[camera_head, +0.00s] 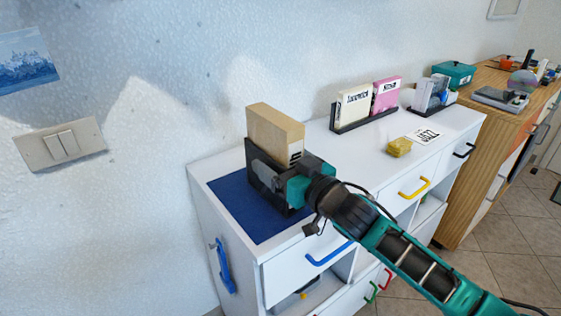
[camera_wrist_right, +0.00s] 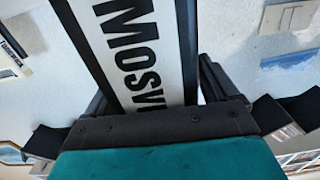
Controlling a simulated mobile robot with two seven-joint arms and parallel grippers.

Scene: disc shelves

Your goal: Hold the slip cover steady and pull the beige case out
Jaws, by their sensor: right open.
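The beige case (camera_head: 275,128) stands upright in the dark slip cover (camera_head: 262,172) and sticks well out of its top. The cover stands on a blue mat (camera_head: 233,200) on the white cabinet. My right gripper (camera_head: 297,180) is at the cover's right, spine side and hides part of it. In the right wrist view, a spine with a white label and black letters (camera_wrist_right: 140,45) stands in front of my right gripper (camera_wrist_right: 165,108), between its open fingers. I cannot tell whether they touch it. My left gripper is in neither view.
Racks with a cream case (camera_head: 352,106) and a pink case (camera_head: 386,95) stand farther back against the wall. A yellow block (camera_head: 399,147) and a JAZZ card (camera_head: 423,136) lie on the white cabinet top (camera_head: 345,160). The top between mat and block is clear.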

